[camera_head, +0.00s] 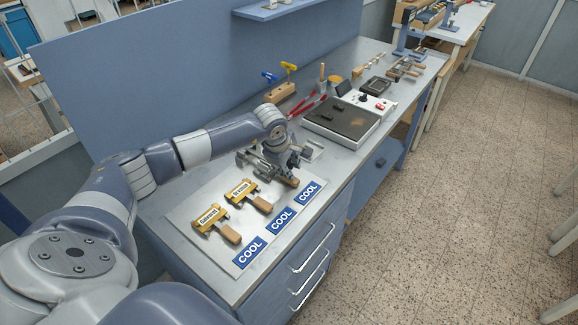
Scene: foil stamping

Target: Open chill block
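A pale flat plate (185,222) lies on the near end of the bench and bears three blue COOL labels (281,219) along its right edge. I take it for the chill block but cannot be sure. Two yellow labelled tools with wooden handles lie on it: a nearer one (208,217) and a farther one (240,190). My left gripper (293,160) is over or beside this grey tool. My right gripper is out of view.
Beyond the plate stand a hot-plate-like device (341,121) with a dark top, red-handled tongs (308,106) and a wooden holder (287,97) with yellow and blue tools. Drawers with handles (312,249) line the bench front. The floor to the right is clear.

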